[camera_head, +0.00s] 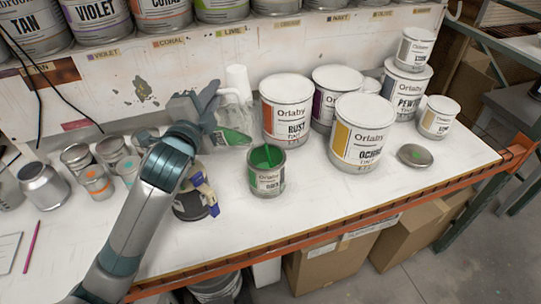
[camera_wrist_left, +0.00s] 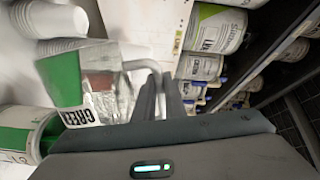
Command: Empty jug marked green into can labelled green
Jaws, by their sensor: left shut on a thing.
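The clear jug (camera_head: 236,120) has green in its lower part and is held up left of and behind the can. In the left wrist view the jug (camera_wrist_left: 92,88) has a white label reading GREEN. My left gripper (camera_head: 212,103) is shut on the jug's handle; its fingers also show in the wrist view (camera_wrist_left: 162,98). The open can labelled green (camera_head: 267,172) stands upright on the bench, with green inside. A green-labelled can (camera_wrist_left: 22,132) shows at the wrist view's left edge. My right gripper is not in view.
Large tint cans, Rust (camera_head: 287,108) and Ochre (camera_head: 362,132), stand right of the small can. A round lid (camera_head: 415,155) lies at right. Small tins (camera_head: 97,182) stand at left. A dark round tin with a yellow-blue item (camera_head: 193,207) sits beneath my arm.

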